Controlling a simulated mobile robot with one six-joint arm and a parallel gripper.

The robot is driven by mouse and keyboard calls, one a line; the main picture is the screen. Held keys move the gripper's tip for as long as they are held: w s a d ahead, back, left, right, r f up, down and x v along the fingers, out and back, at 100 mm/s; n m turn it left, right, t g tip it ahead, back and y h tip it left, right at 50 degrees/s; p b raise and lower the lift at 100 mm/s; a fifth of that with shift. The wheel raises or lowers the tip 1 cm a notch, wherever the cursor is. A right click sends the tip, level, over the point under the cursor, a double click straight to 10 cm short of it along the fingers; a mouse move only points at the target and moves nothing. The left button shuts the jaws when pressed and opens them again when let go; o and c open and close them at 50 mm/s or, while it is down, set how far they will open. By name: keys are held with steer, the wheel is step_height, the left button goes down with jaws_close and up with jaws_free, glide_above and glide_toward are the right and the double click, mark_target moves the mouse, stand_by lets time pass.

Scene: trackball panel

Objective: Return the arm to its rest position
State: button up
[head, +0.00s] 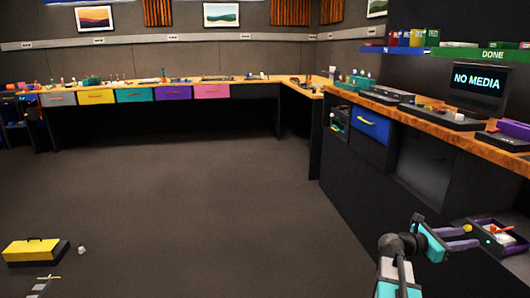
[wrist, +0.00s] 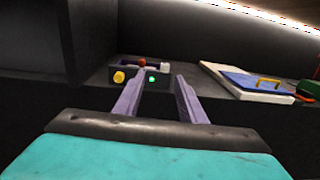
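My gripper (head: 472,238) reaches in from the lower right in the head view, with a teal body and two purple fingers. In the wrist view my gripper (wrist: 160,80) is open, with a clear gap between the fingers and nothing held. Beyond the fingertips is a small dark panel (wrist: 128,76) with a red ball (wrist: 142,62), a yellow knob (wrist: 119,77), a lit green light (wrist: 152,79) and a white block (wrist: 164,66). The fingers look apart from the panel; the exact distance cannot be told.
A long wooden-topped counter (head: 455,133) runs along the right, with a "NO MEDIA" screen (head: 478,80) on it. A blue board with a yellow handle (wrist: 255,85) lies right of the panel. A yellow toolbox (head: 30,250) stands on the floor at left. The middle floor is clear.

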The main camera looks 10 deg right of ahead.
steer(key=w+a+n+t+p, duration=0.2)
steer(key=w+a+p, duration=0.2)
steer(key=a+p, duration=0.1)
steer(key=a+f+n+y+p, duration=0.1)
steer(key=a+f+y+p, duration=0.2)
steer(key=a+f+p, duration=0.5)
steer(key=a+f+y+p, duration=0.3)
steer(key=a+f+p, duration=0.3)
steer(key=a, duration=0.4)
steer(key=s+a+f+m+g+y+p, duration=0.2)
steer(key=s+a+m, duration=0.4)
steer(key=s+a, duration=0.3)
steer(key=s+a+f+m+g+y+p, duration=0.2)
steer(key=s+a+f+m+y+p, duration=0.3)
steer(key=a, duration=0.7)
steer(key=s+a+f+m+g+y+p, duration=0.1)
steer(key=s+a+f+m+y+p, duration=0.3)
steer(key=s+a+m, duration=0.5)
steer(key=s+a+y, duration=0.1)
steer(key=s+a, duration=0.1)
steer(key=s, duration=0.1)
steer(key=shift+s+g, duration=0.35)
steer(key=shift+g, duration=0.05)
